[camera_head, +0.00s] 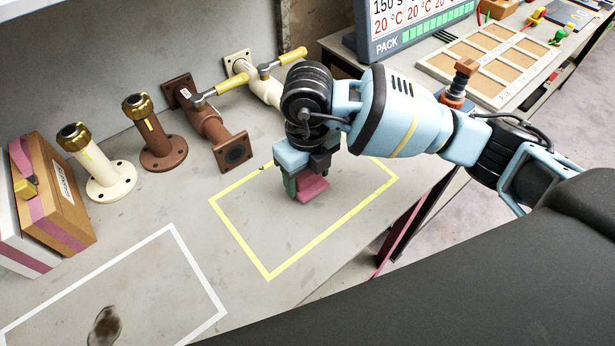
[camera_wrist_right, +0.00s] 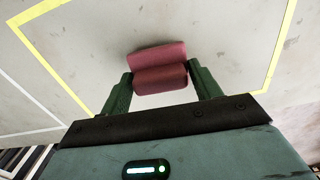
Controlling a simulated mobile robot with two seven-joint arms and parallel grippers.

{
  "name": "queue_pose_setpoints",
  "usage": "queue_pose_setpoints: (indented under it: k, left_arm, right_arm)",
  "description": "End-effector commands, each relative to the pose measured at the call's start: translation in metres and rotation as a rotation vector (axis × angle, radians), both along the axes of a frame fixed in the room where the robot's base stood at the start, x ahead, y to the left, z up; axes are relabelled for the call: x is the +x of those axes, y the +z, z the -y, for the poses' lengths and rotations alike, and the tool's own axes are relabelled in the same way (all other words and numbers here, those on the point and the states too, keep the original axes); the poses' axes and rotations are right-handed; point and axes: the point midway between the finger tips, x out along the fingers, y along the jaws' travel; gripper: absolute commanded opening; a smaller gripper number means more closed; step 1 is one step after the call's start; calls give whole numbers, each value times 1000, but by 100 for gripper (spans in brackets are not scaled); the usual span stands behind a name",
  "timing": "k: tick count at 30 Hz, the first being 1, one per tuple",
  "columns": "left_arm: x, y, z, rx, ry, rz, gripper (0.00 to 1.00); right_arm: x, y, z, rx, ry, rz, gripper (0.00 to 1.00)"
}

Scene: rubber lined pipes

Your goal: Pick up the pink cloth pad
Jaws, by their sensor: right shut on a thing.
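The pink cloth pad (camera_head: 313,188) is in the yellow-outlined area of the bench in the head view. In the right wrist view the pad (camera_wrist_right: 158,54) looks like a folded pink-red bundle with a crease across it. My right gripper (camera_head: 299,186) points down over it, and its green fingers (camera_wrist_right: 160,84) stand on either side of the pad, shut on it. I cannot tell whether the pad touches the bench. Part of the pad is hidden behind a finger in the head view. My left gripper is not in view.
Brown and cream flanged pipes (camera_head: 208,125) with yellow-handled valves stand along the wall. A cardboard box (camera_head: 55,190) is at the left. A display (camera_head: 415,25) and a sectioned tray (camera_head: 490,62) are behind my right arm. The white-outlined area (camera_head: 173,228) holds only a dark stain (camera_head: 104,326).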

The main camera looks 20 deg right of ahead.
Motion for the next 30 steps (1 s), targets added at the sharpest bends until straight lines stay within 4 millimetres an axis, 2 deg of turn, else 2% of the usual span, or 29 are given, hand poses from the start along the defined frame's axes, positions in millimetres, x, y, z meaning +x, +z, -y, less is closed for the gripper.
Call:
queue_pose_setpoints:
  k: [5,18,24,30]
  left_arm:
    - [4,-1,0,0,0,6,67]
    - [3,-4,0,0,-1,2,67]
    - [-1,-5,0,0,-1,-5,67]
    - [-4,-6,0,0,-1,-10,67]
  right_arm:
    - [-2,24,-3,3,3,2,40]
    - [-86,32,-73,3,8,1,40]
    - [-111,35,-94,2,3,0,40]
    - [-121,36,-102,1,1,1,40]
